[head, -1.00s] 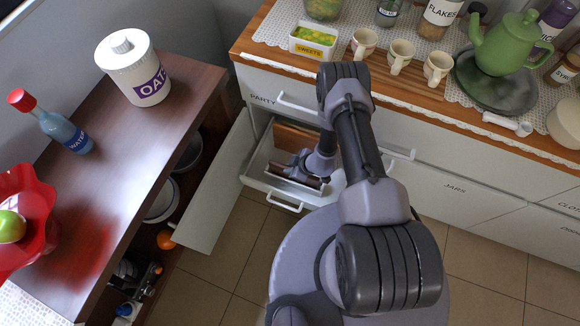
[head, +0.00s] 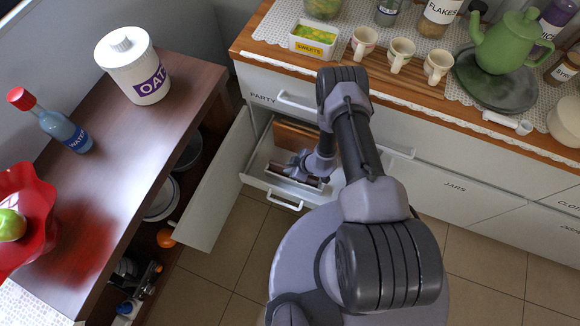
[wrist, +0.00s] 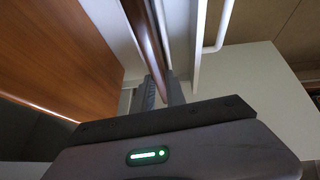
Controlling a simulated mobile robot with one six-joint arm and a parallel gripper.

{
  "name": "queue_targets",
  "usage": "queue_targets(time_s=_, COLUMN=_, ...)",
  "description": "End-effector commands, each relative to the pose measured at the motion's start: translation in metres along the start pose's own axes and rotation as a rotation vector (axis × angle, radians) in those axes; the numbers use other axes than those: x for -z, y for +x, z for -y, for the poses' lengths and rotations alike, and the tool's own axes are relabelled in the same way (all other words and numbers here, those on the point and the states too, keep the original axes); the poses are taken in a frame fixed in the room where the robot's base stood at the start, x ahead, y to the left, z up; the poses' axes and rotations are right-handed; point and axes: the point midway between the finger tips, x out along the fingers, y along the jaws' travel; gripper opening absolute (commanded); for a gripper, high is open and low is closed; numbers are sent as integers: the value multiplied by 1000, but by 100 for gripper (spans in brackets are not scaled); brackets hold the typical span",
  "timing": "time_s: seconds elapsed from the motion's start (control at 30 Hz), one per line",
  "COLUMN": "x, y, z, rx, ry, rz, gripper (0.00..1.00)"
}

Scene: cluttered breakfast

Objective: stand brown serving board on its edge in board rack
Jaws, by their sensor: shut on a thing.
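My gripper (head: 308,178) is down inside the open white drawer (head: 256,182), low in the counter. In the wrist view its fingers (wrist: 163,92) are shut on a thin dark brown board (wrist: 146,38), seen nearly edge-on; I take it for the brown serving board. In the head view only a small dark brown strip of it (head: 311,183) shows by the gripper. The board is beside the drawer's white wall. The gripper and arm hide part of it. I cannot make out a board rack in either view.
An orange-brown wooden panel (head: 296,135) stands at the drawer's back; a large wooden surface (wrist: 50,45) fills the wrist view's left. An open white door (head: 208,190) flanks the drawer. The counter holds cups (head: 401,53) and a green teapot (head: 505,42).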

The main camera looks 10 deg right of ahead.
Motion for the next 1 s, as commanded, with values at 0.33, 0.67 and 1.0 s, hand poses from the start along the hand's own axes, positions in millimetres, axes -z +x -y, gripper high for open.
queue_targets(time_s=0.33, x=0, y=0, z=0, rx=0, ry=0, rz=0, gripper=34)
queue_targets(time_s=0.67, x=0, y=0, z=0, rx=0, ry=0, rz=0, gripper=53)
queue_targets(time_s=1.0, x=0, y=0, z=0, rx=0, ry=0, rz=0, gripper=67)
